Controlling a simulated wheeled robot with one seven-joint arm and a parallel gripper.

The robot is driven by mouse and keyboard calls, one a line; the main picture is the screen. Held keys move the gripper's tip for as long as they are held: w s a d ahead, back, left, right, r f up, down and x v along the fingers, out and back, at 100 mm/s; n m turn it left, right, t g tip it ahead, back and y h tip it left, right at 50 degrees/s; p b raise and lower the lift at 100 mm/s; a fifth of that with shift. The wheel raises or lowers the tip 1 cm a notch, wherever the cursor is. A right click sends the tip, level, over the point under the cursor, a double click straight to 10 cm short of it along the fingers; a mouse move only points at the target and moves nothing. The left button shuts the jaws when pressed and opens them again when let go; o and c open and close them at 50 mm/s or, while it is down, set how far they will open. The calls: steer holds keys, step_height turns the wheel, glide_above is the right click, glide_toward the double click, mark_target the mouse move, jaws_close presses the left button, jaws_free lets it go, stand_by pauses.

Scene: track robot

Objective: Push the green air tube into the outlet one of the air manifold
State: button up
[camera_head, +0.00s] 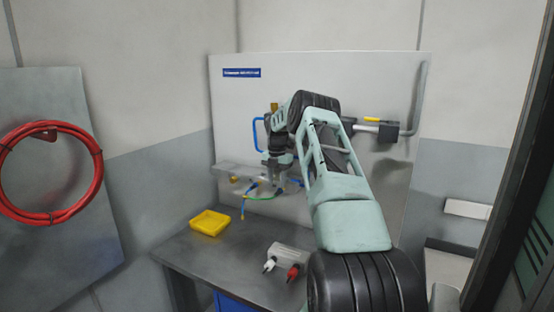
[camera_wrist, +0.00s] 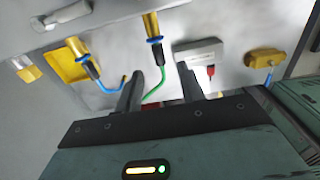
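The green air tube (camera_wrist: 154,93) hangs in a curve in the wrist view. Its upper end meets a brass fitting with a blue collar (camera_wrist: 155,40); I cannot tell how deep it sits. In the head view the green tube (camera_head: 262,196) shows below a pale grey bar on the panel, which looks like the air manifold (camera_head: 236,171), partly hidden by my arm. My gripper (camera_wrist: 159,71) has its two fingers apart, with the tube's curve showing in the gap between them. The gripper also shows small in the head view (camera_head: 284,172). Outlet numbers are not readable.
A blue tube (camera_wrist: 109,87) bends from a second brass fitting to the left. A yellow tray (camera_head: 210,222) lies on the grey table (camera_head: 228,262). A grey block (camera_head: 290,252) with white and red connectors (camera_head: 292,271) stands near its front. A red hose coil (camera_head: 98,165) hangs left.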

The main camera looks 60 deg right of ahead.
step_height(320, 180, up, 13)
steer(key=b, duration=0.2)
steer(key=shift+r, duration=0.2)
stand_by(0.5)
